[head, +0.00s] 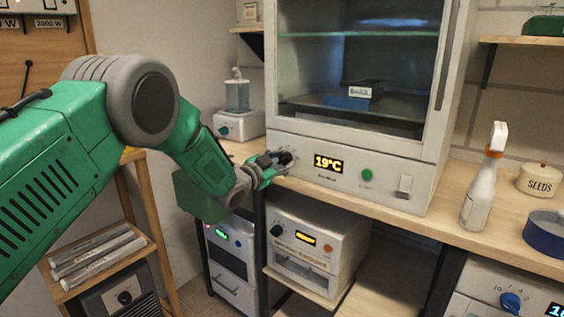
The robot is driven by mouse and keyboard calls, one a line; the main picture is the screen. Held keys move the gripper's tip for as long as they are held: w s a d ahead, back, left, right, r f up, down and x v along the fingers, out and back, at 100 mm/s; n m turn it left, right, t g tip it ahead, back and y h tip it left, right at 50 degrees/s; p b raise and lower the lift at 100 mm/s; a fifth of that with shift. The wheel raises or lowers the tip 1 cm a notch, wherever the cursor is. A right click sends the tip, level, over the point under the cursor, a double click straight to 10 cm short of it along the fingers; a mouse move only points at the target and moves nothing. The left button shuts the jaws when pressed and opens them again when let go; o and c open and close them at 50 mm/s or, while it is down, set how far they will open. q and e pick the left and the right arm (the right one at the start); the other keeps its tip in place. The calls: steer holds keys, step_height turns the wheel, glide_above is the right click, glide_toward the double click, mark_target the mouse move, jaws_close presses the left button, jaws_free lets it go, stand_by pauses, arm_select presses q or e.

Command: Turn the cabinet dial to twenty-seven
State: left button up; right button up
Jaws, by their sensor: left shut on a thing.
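The cabinet (350,185) is white with a glass front and stands on the wooden bench. Its display (328,164) reads 19°C. The dial (286,157) is dark and sits left of the display on the front panel, partly covered by my gripper. My left gripper (279,161) reaches in from the left and is shut on the dial. A green button (367,174) and a pale switch (404,185) are right of the display. My right gripper is not in view.
A spray bottle (480,185), a seeds jar (539,180) and a blue bowl (545,232) stand on the bench at right. A small device with a clear container (238,122) stands left of the cabinet. Below the bench are more appliances with knobs, one beige (345,238).

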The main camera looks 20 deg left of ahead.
arm_select(q)
steer(key=shift+s+f, duration=0.1)
steer(key=shift+f, duration=0.4)
steer(key=o, duration=1.1)
steer(key=shift+o, duration=0.2)
steer(key=shift+w, duration=0.25)
steer(key=shift+s+r, duration=0.15)
steer(key=shift+r, duration=0.15)
steer(key=v, duration=1.1)
steer(key=shift+s+a+f, duration=0.15)
steer(key=shift+s+a, duration=0.05)
steer(key=shift+s, duration=0.15)
